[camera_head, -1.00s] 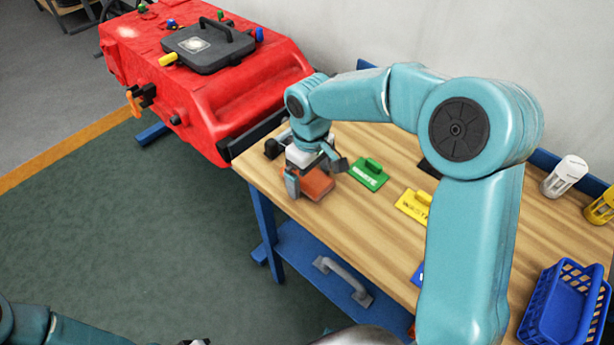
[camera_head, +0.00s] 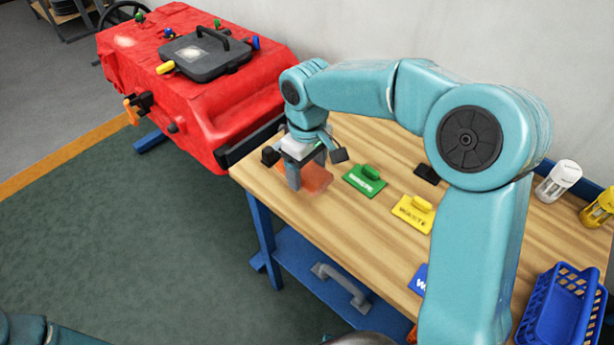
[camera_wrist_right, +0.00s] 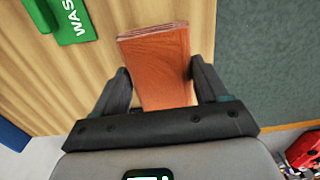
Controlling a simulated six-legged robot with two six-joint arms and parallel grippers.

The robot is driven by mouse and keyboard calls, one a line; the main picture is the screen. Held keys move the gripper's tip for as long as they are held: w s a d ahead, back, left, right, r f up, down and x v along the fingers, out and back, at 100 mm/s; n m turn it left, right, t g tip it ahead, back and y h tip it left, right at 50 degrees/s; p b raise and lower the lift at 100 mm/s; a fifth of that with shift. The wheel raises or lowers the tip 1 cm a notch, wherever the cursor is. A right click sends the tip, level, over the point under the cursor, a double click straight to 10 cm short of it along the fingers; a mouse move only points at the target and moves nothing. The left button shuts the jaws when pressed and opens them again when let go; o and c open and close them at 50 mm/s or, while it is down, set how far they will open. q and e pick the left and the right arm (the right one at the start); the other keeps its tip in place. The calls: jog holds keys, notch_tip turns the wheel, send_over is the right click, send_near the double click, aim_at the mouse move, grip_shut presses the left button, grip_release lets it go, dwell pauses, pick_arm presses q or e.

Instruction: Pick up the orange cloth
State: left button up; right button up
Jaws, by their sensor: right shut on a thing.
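The orange cloth (camera_head: 318,180) is a folded, flat, rectangular piece at the left end of the wooden bench, near its front edge. My right gripper (camera_head: 314,170) points down at it. In the right wrist view the cloth (camera_wrist_right: 160,50) lies between the two dark fingers of the gripper (camera_wrist_right: 160,78), which is shut on it. The cloth's far end sticks out past the fingertips. It appears a little above the bench top, though the gap is hard to judge. In the head view the gripper hides part of the cloth. My left gripper is out of view.
Green (camera_head: 365,181), yellow (camera_head: 412,213) and blue (camera_head: 419,280) labelled pieces lie on the bench (camera_head: 350,225). A blue basket (camera_head: 562,305) and white and yellow bottles stand at the right. The red tank (camera_head: 200,90) stands beyond the bench's left end.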

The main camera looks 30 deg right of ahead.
aim_at(307, 170)
notch_tip(307, 170, up, 16)
jog(key=p, duration=0.2)
jog(key=shift+f, duration=0.2)
jog(key=shift+o, duration=1)
jog(key=shift+c, duration=0.5)
